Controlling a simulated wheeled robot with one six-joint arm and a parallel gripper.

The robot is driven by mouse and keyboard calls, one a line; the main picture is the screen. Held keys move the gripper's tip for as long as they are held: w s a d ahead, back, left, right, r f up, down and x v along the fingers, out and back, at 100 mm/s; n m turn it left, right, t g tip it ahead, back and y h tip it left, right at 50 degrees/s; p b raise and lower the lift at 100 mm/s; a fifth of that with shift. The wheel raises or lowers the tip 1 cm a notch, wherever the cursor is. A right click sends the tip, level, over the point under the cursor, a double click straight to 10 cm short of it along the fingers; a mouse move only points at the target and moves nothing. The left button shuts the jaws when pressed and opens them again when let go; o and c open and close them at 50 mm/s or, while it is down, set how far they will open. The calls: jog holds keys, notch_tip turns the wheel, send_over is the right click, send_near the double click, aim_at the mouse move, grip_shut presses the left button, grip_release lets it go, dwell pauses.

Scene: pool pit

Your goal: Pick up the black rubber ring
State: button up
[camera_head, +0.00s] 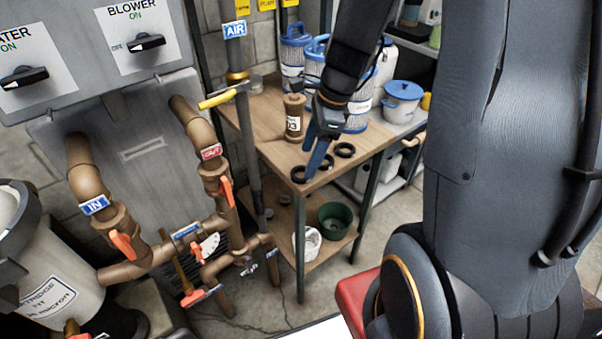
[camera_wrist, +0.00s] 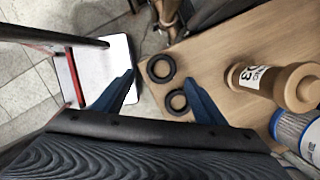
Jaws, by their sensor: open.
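Several black rubber rings lie flat on the wooden table. In the head view one ring (camera_head: 294,176) is at the near corner, partly behind a finger, another shows beside the fingers, and a third ring (camera_head: 338,152) lies to the right. My gripper (camera_head: 311,162) is open and points down above the rings. In the wrist view an upper ring (camera_wrist: 150,72) lies between the two fingertips (camera_wrist: 160,79), near the table edge. A second ring (camera_wrist: 169,106) sits below it, close to the right finger. The fingers hold nothing.
A brown canister (camera_head: 293,132) stands behind the rings and shows at right in the wrist view (camera_wrist: 253,80). Blue-capped filter cartridges (camera_head: 296,58) stand farther back. Pipes with orange valves (camera_head: 226,190) are left of the table. A green pot (camera_head: 335,213) sits below.

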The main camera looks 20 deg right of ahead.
aim_at(300, 177)
jog(key=shift+x, duration=2.3)
jog(key=shift+w+a, duration=0.15)
jog(key=c, duration=1.1)
